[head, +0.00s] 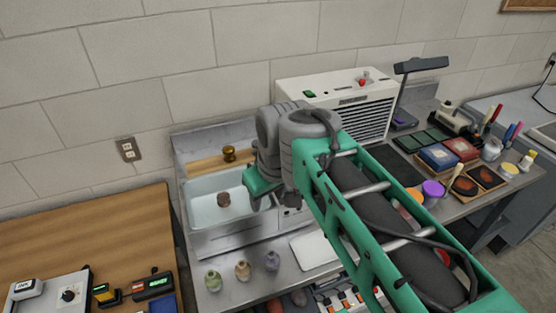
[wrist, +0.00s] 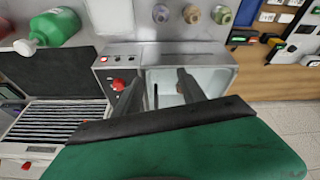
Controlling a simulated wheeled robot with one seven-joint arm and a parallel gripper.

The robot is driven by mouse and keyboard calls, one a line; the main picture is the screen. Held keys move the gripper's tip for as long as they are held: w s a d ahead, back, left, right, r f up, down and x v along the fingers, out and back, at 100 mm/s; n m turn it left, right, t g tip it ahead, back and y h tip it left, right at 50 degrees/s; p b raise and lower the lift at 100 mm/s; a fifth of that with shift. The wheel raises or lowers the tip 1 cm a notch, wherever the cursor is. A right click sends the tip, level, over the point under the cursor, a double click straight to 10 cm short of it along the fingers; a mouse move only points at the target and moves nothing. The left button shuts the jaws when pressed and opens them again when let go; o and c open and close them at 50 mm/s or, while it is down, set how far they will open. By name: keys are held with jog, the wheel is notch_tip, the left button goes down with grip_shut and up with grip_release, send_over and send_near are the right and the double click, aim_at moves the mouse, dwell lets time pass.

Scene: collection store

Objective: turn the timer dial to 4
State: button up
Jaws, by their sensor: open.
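In the wrist view a red knob (wrist: 119,85) sits on the grey control panel (wrist: 106,70) beside the basin; it looks like the timer dial, but its scale and pointer are too small to read. In the head view this panel (head: 292,216) is partly hidden by my arm, and the knob cannot be made out. My gripper (wrist: 158,86) is open and empty, its two dark fingers over the panel edge and basin. The left finger is just right of the knob; contact cannot be told. In the head view my gripper (head: 262,192) is beside the basin.
The basin (head: 190,198) holds a brown object (head: 223,199). Several small bottles (head: 242,270) stand in front. A white vented unit (head: 340,92) stands behind. Another box with a black dial (head: 68,294) lies on the wooden table at left. Pigments and tools crowd the right bench.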

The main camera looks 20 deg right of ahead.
jog(key=w+d+n+g+b, duration=0.1)
jog(key=w+d+n, duration=0.2)
jog(key=w, duration=0.2)
jog(key=w+d+n+g+b, duration=0.1)
jog(key=w+d+n, duration=0.3)
jog(key=w, duration=0.2)
jog(key=w+d+n+g+b, duration=0.1)
jog(key=w+d+n+b, duration=0.1)
jog(key=w, duration=0.3)
jog(key=shift+w+d+f+n+g, duration=0.15)
jog(key=shift+w+d+n+g, duration=0.05)
jog(key=shift+d+n, duration=0.2)
jog(key=shift+w+d+f+n+g, duration=0.2)
jog(key=shift+d+n, duration=0.1)
jog(key=shift+n, duration=0.2)
jog(key=shift+d+f+b, duration=0.1)
jog(key=shift+f+b, duration=0.2)
jog(key=shift+f, duration=0.05)
notch_tip(320, 180, down, 7)
jog(key=b, duration=0.6)
jog(key=shift+r, duration=0.1)
jog(key=shift+c, duration=0.2)
grip_shut()
